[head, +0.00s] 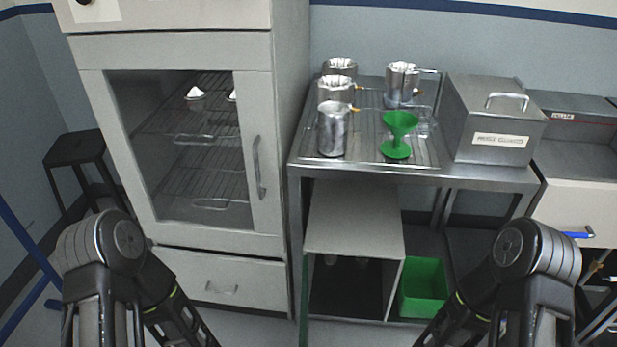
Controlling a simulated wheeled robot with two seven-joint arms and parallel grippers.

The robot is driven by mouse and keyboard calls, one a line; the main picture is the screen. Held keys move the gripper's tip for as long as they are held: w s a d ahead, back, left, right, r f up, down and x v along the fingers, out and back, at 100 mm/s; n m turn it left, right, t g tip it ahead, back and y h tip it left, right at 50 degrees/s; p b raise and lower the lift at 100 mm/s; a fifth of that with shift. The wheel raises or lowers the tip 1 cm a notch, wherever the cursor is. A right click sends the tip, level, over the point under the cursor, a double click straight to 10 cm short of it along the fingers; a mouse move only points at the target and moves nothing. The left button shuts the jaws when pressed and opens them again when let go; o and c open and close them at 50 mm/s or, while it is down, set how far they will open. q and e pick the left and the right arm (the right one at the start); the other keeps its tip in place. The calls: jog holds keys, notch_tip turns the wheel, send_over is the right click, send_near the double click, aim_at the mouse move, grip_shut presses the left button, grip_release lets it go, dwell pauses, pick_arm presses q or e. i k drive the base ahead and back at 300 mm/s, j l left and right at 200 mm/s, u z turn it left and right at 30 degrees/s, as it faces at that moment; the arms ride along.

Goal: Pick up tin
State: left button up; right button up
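Several shiny metal tins stand upright on a wire rack on the metal table. The nearest tin (333,128) is at the rack's front left. Another tin (335,90) stands just behind it, and a third (340,67) is at the back, partly hidden. One more tin (402,84) stands at the back middle. Small yellowish bits show beside some tins. Both my arms show at the bottom left and bottom right, low and apart from the table. Both grippers are out of the frame.
A green funnel (398,135) stands at the rack's front. A metal box (493,119) with a handle sits right of the rack (365,150). A glass-door cabinet (262,165) stands left. Below are an open box (354,218) and a green bin (423,287).

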aim_at(333, 122)
jog(key=j+z, duration=0.35)
jog(key=j, duration=0.3)
jog(key=k+j+z, duration=0.1)
jog(key=j+z, duration=0.25)
jog(key=j, duration=0.3)
